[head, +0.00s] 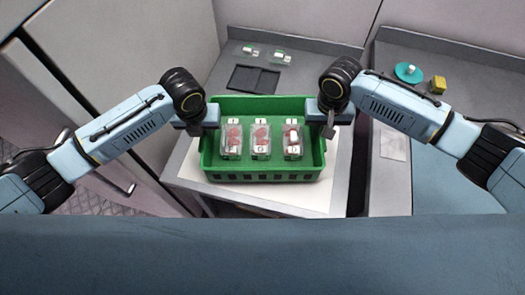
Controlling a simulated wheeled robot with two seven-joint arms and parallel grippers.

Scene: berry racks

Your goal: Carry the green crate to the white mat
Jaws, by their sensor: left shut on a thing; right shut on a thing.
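The green crate (262,176) is in the middle of the head view, holding three clear boxes with red contents (261,141). The white mat (316,194) shows around and below the crate on a grey surface. I cannot tell whether the crate touches the mat. My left gripper (208,125) is shut on the crate's left side, and my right gripper (328,125) is shut on its right side. The fingertips are partly hidden by the gripper bodies.
A dark tray (252,79) and two small clear boxes (281,57) lie on the grey counter behind. On the right counter are a teal round dish (408,73), a yellow block (437,85) and a pale square (393,146). A cabinet with a handle stands at left.

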